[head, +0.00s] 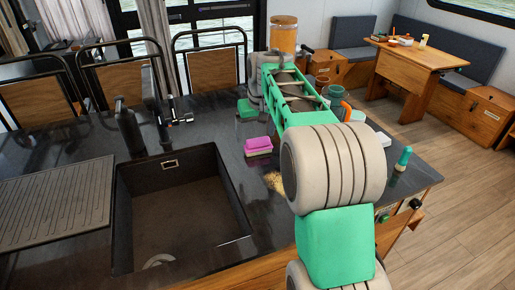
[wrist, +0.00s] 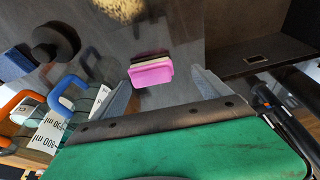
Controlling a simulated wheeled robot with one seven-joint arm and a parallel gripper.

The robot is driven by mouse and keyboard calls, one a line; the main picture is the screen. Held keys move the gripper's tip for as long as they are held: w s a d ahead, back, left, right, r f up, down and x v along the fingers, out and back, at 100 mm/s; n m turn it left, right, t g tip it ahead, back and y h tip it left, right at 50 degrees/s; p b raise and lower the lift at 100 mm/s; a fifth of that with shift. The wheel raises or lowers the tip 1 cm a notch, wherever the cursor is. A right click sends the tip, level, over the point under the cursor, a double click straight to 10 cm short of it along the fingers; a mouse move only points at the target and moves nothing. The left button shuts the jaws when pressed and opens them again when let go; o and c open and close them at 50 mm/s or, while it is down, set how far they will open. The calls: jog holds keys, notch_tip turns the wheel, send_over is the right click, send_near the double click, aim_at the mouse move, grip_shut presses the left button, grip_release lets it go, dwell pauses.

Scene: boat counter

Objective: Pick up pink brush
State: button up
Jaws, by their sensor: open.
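The pink brush (head: 258,144) lies on the dark counter just right of the sink, with its pink side up and a pale layer below. In the wrist view the pink brush (wrist: 151,76) shows beyond my gripper, in the gap between the two fingers. My gripper (wrist: 161,80) is open and nothing is held in it. In the head view my gripper is largely hidden by my own arm, which reaches over the counter behind and right of the brush.
The black sink (head: 180,205) and dark faucet (head: 128,127) are left of the brush. A tan bristly thing (head: 274,181) lies in front of it. Measuring cups (wrist: 50,128) with blue and orange handles are at left in the wrist view. A green-handled item (head: 403,158) stands at the counter's right edge.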

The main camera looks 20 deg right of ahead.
aim_at(259, 140)
jog(key=shift+o, duration=1.1)
jog(key=w+d, duration=0.1)
jog(key=w+d+f, duration=0.1)
jog(key=w, duration=0.1)
jog(key=shift+w+d+f, duration=0.1)
jog(key=shift+d, duration=0.25)
jog(key=x, duration=0.5)
jog(key=p+x, duration=0.1)
jog(key=x, duration=0.1)
jog(key=shift+s+f, duration=0.25)
jog(key=shift+f, duration=0.1)
jog(key=shift+r, duration=0.1)
jog(key=c, duration=1.1)
